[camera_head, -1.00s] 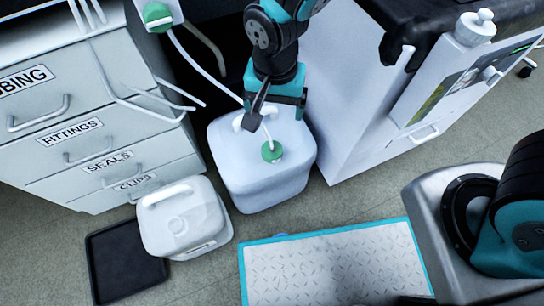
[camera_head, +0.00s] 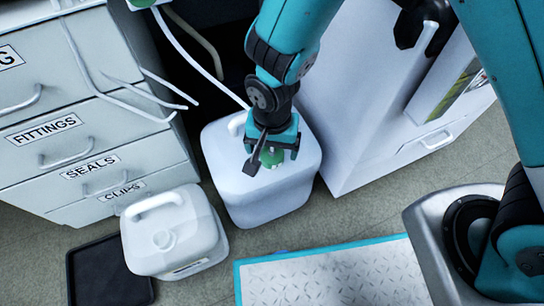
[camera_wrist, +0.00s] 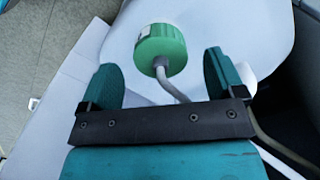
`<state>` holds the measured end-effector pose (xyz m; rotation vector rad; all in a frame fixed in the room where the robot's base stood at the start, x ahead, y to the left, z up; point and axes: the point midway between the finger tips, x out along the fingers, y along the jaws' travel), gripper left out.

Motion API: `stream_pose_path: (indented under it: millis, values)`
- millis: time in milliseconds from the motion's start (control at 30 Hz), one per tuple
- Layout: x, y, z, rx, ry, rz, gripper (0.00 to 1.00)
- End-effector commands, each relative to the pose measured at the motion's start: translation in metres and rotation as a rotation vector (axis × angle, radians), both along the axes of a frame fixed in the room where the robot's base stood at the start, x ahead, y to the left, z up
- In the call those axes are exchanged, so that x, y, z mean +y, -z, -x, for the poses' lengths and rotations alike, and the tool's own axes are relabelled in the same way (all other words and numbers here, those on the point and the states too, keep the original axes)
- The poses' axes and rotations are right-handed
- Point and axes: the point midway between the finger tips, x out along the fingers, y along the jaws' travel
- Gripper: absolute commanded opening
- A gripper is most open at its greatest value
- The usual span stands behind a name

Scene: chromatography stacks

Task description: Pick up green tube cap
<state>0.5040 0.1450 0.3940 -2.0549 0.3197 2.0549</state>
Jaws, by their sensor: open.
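The green tube cap (camera_wrist: 160,48) shows in the wrist view just past my fingertips and roughly centred between them. A grey tube runs from it back under my gripper (camera_wrist: 159,64). My gripper is open, with a gap on both sides of the cap. In the head view my gripper (camera_head: 272,150) is over the large white jug (camera_head: 263,200), and the cap (camera_head: 271,160) shows partly hidden between the fingers. I cannot tell the exact height between fingers and cap.
A drawer cabinet (camera_head: 85,150) is at the left and a white cabinet (camera_head: 345,100) at the right. White tubes (camera_head: 85,65) hang at the upper left.

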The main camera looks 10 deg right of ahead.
Motion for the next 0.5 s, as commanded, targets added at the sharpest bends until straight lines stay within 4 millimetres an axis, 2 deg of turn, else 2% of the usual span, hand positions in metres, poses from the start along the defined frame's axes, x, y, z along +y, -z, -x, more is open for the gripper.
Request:
stream_pose_path:
  millis: [33, 100, 367, 500]
  values:
    - [0.001, 0.016, 0.001, 0.001, 0.0, 0.001, 0.88]
    - [0.001, 0.024, 0.001, 0.001, 0.0, 0.001, 0.88]
    - [0.001, 0.025, 0.0, 0.0, 0.0, 0.0, 0.88]
    - [0.0, 0.025, 0.0, 0.0, 0.0, 0.0, 0.58]
